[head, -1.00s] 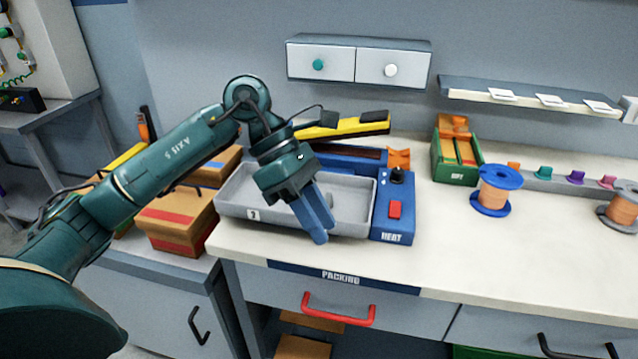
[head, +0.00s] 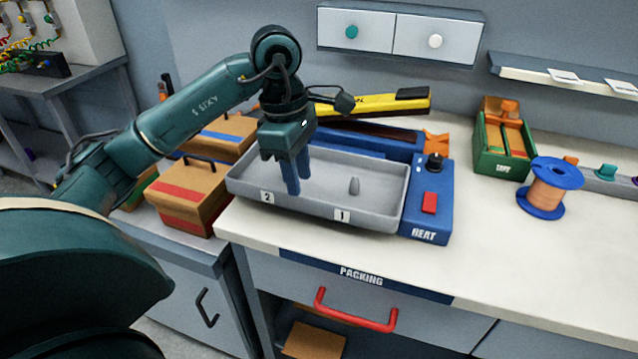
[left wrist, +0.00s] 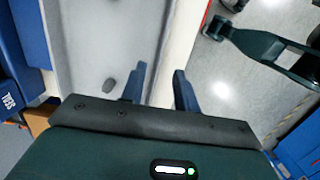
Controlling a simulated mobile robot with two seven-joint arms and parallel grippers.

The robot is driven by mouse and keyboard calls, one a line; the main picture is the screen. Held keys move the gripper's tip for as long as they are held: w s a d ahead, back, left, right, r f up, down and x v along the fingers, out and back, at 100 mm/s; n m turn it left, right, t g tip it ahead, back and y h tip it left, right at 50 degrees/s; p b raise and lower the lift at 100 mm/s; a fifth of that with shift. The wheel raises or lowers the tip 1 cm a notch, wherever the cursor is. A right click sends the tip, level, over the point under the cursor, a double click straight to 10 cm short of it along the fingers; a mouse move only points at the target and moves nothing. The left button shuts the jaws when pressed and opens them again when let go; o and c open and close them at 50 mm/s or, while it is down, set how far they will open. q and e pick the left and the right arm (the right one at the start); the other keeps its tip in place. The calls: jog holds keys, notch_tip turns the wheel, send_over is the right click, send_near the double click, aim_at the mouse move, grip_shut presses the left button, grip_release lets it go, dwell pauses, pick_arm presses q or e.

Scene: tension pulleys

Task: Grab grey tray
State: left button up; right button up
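The grey tray (head: 378,213) is a shallow rectangular box on the white bench, with labels 2 and 1 on its front wall. A small grey peg (head: 354,186) stands inside it. In the left wrist view the tray (left wrist: 85,45) lies on the left, with the peg (left wrist: 109,84) near the fingers. My left gripper (head: 293,192) points down at the tray's front part. In the left wrist view its two blue fingers (left wrist: 158,86) are apart, near the tray's front edge, with nothing visibly clamped. Whether they touch the wall I cannot tell. My right gripper is not in view.
A blue HEAT unit (head: 428,205) stands close against the tray's right side. A yellow-topped sealer (head: 380,104) lies behind. Cardboard boxes (head: 180,197) stand on the left. A green box (head: 503,145) and a spool (head: 548,188) stand to the right. The bench front right is clear.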

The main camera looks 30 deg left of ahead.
aim_at(303, 196)
pick_arm(q)
jog(key=f, duration=0.5)
jog(key=shift+w+d, duration=0.1)
jog(key=shift+d, duration=0.2)
jog(key=shift+c, duration=0.5)
grip_shut()
jog(key=shift+r, duration=0.1)
